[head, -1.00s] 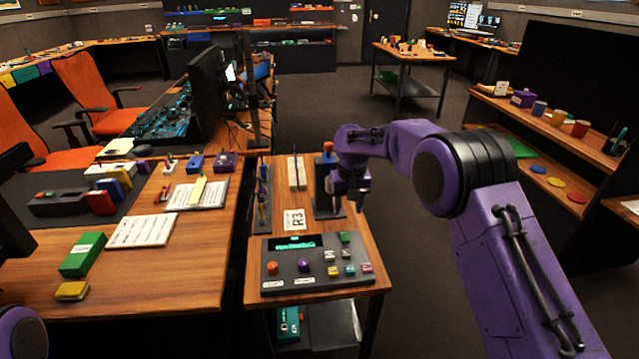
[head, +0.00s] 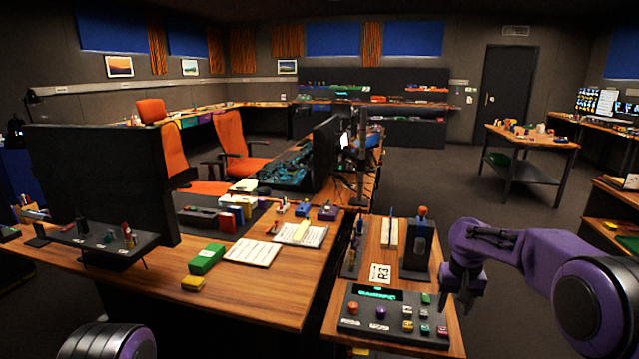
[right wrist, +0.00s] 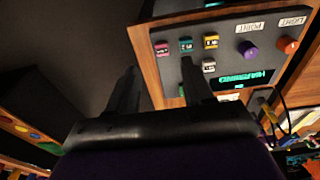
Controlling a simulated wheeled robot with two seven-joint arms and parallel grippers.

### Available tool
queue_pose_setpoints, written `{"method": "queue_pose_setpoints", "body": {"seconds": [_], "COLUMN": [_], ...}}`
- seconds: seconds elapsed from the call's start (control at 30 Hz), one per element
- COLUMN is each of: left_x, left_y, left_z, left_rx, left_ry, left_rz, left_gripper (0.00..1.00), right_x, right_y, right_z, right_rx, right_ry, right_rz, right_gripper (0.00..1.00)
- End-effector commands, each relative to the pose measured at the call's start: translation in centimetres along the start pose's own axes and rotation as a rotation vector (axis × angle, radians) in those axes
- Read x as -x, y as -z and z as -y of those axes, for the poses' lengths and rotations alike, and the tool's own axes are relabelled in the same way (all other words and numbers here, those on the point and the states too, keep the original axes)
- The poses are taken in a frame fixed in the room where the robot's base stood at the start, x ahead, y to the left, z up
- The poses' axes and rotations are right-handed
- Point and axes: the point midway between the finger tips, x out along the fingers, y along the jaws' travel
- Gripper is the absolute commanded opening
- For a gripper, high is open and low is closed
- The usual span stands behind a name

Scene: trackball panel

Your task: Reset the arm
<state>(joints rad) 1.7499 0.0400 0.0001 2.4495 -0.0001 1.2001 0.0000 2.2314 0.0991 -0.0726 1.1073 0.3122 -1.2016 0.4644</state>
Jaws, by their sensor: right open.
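My right gripper (head: 456,304) is open and empty, pointing down beside the right edge of the dark control panel (head: 372,333). In the right wrist view, my two black fingertips (right wrist: 160,78) are spread apart with nothing between them, and the panel (right wrist: 228,45) shows upside down beyond them. The fingers show no clear contact with the panel. Purple links of my right arm come in from the right. My left gripper is out of view.
A black stand (head: 417,247) with an orange-topped item rises behind the panel, near a card marked R3 (head: 380,273). The wooden desk (head: 255,300) to the left holds a monitor (head: 100,185), a green box (head: 207,259) and papers. Dark floor lies open behind my right arm.

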Motion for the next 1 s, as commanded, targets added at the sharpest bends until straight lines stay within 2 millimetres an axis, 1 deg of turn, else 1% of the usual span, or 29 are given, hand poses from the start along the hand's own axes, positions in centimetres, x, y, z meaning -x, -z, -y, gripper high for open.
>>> {"method": "queue_pose_setpoints", "body": {"seconds": [0.03,0.27,0.37,0.47,0.53,0.67,0.7,0.77,0.8,0.87,0.9,0.93,0.97,1.0], "left_x": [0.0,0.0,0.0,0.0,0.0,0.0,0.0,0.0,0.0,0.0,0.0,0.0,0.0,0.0], "left_y": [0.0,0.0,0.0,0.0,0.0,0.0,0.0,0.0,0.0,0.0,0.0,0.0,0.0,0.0], "left_z": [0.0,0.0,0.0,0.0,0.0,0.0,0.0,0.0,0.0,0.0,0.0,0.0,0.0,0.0], "left_rx": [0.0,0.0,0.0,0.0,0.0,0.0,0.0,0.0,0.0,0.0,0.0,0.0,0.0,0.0], "left_ry": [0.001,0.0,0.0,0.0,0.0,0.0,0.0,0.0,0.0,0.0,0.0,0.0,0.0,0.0], "left_rz": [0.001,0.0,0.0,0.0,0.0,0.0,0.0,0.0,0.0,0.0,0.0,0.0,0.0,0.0], "left_gripper": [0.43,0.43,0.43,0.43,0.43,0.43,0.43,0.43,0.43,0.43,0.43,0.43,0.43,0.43], "right_x": [-0.3,-4.2,-6.3,-8.8,-11.0,-15.6,-17.2,-19.7,-21.5,-24.0,-25.5,-26.3,-26.9,-27.3], "right_y": [-0.1,-1.5,-2.4,-3.7,-5.0,-8.4,-9.8,-12.5,-14.7,-18.7,-21.8,-24.3,-26.7,-29.9], "right_z": [0.0,0.6,0.8,1.1,1.2,1.2,1.2,0.9,0.7,0.0,-0.7,-1.3,-1.9,-2.9], "right_rx": [-0.001,-0.029,-0.043,-0.063,-0.081,-0.12,-0.133,-0.157,-0.176,-0.205,-0.225,-0.24,-0.253,-0.27], "right_ry": [0.001,0.023,0.032,0.042,0.049,0.058,0.059,0.057,0.054,0.042,0.03,0.017,0.003,-0.018], "right_rz": [0.001,-0.003,-0.007,-0.012,-0.018,-0.031,-0.038,-0.048,-0.058,-0.076,-0.092,-0.105,-0.12,-0.14], "right_gripper": [0.51,0.51,0.51,0.51,0.51,0.51,0.51,0.51,0.51,0.51,0.51,0.51,0.51,0.51]}}
